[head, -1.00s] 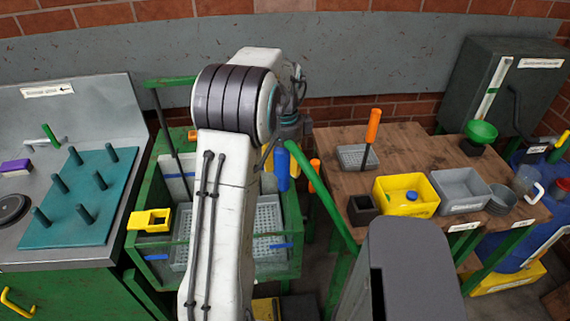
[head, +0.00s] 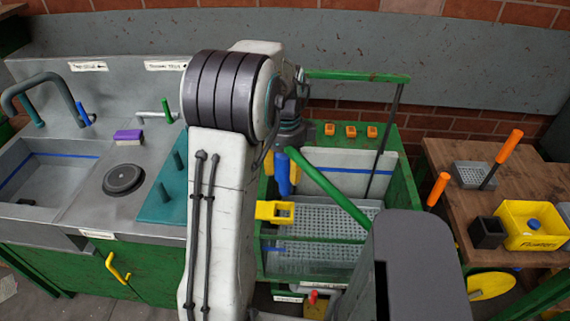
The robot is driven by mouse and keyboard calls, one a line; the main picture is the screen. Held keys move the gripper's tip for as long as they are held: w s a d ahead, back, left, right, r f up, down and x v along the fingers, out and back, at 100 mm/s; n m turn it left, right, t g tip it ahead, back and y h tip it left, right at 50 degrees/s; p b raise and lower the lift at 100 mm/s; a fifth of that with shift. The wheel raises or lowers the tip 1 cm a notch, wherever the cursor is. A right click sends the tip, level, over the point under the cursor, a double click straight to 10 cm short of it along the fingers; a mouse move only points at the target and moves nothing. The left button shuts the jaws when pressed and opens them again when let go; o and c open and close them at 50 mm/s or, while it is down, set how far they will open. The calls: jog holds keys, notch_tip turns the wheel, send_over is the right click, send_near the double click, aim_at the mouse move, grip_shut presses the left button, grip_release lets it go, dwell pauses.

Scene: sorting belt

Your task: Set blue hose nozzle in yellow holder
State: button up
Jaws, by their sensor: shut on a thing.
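The blue hose nozzle (head: 283,174) hangs upright under my gripper (head: 287,150), which is shut on it. My arm partly covers the gripper, and the fingers hardly show. The yellow holder (head: 266,211) is fixed at the left front side of the green washing bin (head: 404,195). The nozzle's lower end appears just above or behind the holder's right part. I cannot tell the depth gap between them or whether they touch.
A green bar (head: 330,188) slants close to the right of the nozzle. A grey perforated basket (head: 325,226) sits in the bin. The sink counter (head: 75,205) with a teal peg board (head: 165,205) is at left. A wooden table (head: 455,205) with a yellow box (head: 510,240) is at right.

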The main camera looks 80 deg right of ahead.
aim_at(283, 193)
jog(key=shift+w+a+m, duration=0.1)
jog(key=shift+w+m, duration=0.2)
jog(key=shift+w, duration=0.25)
jog(key=shift+s+f+m, duration=0.1)
jog(key=shift+s+m, duration=0.15)
jog(key=shift+m, duration=0.05)
jog(key=shift+w+f+b, duration=0.1)
jog(key=shift+f+b, duration=2)
jog(key=shift+f, duration=0.35)
jog(key=shift+f, duration=0.2)
jog(key=shift+f+b, duration=1.35)
jog(key=shift+f, duration=0.25)
jog(key=shift+f, duration=0.2)
jog(key=shift+f+b, duration=1)
jog(key=shift+f, duration=0.15)
jog(key=shift+f, duration=0.25)
